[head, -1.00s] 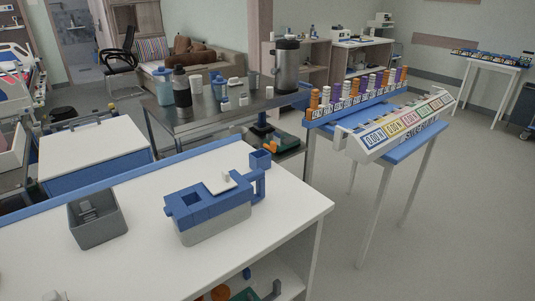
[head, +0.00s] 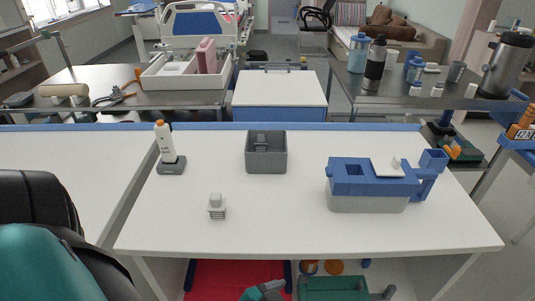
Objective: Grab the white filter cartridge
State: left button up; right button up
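A small white cartridge-like piece (head: 217,205) with a ribbed lower part stands on the white table (head: 290,230), near its front left. It looks like the filter cartridge, though it is small in the picture. Behind it is an open dark grey box (head: 266,153) with a grey fitting inside. To the right sits a blue and grey device (head: 367,186) with a white lid piece on top and a blue side loop. Nothing is seen touching the white piece.
A white bottle with an orange cap (head: 165,142) stands on a dark base at the table's back left. A black and teal shape (head: 55,245) fills the lower left corner. The table's front middle is clear. Flasks and cups stand on a steel table (head: 400,95) behind.

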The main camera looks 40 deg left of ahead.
aim_at(216, 206)
jog(key=k+u, duration=0.1)
jog(key=u, duration=0.3)
jog(key=j+u, duration=0.1)
jog(key=u, duration=0.25)
jog(key=k+j+u, duration=0.1)
jog(key=u, duration=0.3)
jog(key=j+u, duration=0.15)
jog(key=u, duration=0.25)
